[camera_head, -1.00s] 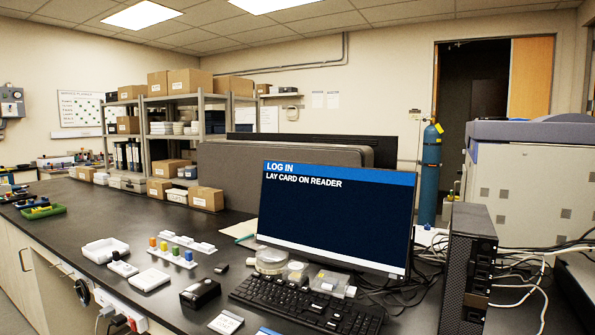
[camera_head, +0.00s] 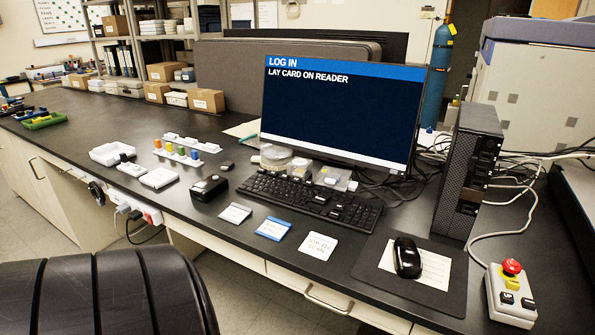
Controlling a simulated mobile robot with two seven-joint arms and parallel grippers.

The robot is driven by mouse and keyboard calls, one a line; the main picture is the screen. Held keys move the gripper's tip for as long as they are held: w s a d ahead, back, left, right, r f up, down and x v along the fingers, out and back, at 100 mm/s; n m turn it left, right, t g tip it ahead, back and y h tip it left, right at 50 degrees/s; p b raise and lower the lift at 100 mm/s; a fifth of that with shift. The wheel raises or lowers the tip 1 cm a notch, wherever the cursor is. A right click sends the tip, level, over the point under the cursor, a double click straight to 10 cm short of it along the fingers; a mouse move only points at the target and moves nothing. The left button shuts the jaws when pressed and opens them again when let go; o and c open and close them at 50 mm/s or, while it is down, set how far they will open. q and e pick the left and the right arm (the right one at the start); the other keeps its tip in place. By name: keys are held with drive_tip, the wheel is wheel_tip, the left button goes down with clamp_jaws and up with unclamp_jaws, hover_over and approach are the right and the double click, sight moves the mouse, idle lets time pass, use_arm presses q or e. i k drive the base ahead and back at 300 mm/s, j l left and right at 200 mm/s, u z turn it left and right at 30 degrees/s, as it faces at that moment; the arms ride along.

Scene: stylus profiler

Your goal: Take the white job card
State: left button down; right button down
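A white card (camera_head: 318,246) with dark printed lettering, which seems to read "JOB", lies flat on the black bench top near its front edge, in front of the keyboard. To its left lies a card with a blue band (camera_head: 273,228), and further left another white card (camera_head: 235,212) with small print. The three cards lie apart in a slanting row. Neither of my grippers is in view.
A keyboard (camera_head: 311,200) and a monitor (camera_head: 342,112) reading "LOG IN, LAY CARD ON READER" stand behind the cards. A mouse (camera_head: 407,257) on a pad is to the right, then a red-button box (camera_head: 511,292). A black device (camera_head: 209,187) stands left.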

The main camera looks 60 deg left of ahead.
sight(320, 247)
drive_tip(key=j+u, duration=0.1)
drive_tip(key=u, duration=0.35)
drive_tip(key=k+j+u, duration=0.1)
drive_tip(key=u, duration=0.35)
drive_tip(key=j+u, duration=0.25)
drive_tip(key=u, duration=0.2)
